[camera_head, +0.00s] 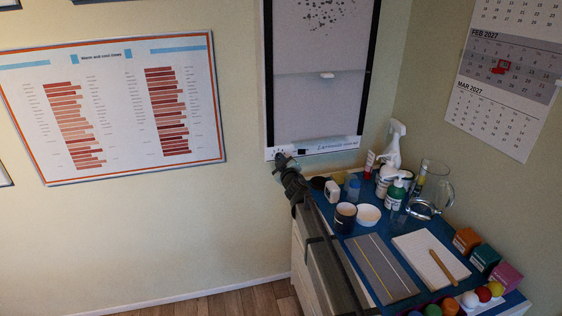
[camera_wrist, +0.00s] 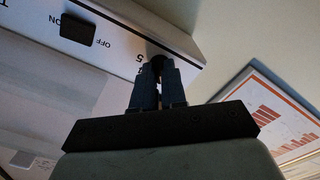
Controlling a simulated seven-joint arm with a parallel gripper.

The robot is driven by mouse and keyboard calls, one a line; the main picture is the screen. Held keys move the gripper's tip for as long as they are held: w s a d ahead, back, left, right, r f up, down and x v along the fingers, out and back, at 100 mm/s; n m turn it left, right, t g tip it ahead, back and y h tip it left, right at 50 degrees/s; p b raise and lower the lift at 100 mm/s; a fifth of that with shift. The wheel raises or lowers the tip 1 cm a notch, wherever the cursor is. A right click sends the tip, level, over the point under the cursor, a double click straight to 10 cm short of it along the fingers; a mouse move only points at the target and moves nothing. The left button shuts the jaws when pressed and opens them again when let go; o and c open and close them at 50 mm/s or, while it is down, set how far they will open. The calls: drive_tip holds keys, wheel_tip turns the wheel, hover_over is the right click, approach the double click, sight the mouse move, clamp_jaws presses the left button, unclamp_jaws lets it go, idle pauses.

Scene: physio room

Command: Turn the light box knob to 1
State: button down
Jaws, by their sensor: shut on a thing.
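The light box (camera_head: 318,75) hangs on the wall in the head view, with a white strip along its bottom edge. In the wrist view that strip (camera_wrist: 120,35) carries a black switch (camera_wrist: 77,29) with ON and OFF beside it. The dark knob (camera_wrist: 158,63) is at the strip's end, with a 5 and part of another mark beside it. My gripper (camera_wrist: 158,80) is shut on the knob, its two fingers on either side. In the head view my gripper (camera_head: 286,165) reaches the strip's lower left corner. The knob's pointer and most of its scale are hidden.
A blue-topped cabinet (camera_head: 395,297) stands below and right of the light box, crowded with a spray bottle (camera_head: 392,145), a glass jug (camera_head: 430,190), cups and small boxes. A chart (camera_head: 115,105) hangs on the left wall. The wall below the chart is clear.

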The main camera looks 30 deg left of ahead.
drive_tip(key=shift+n, duration=3.9)
drive_tip(key=c, duration=1.2)
unclamp_jaws()
drive_tip(key=shift+s+d, duration=0.1)
drive_tip(key=v, duration=1.3)
drive_tip(key=shift+s+d, duration=0.2)
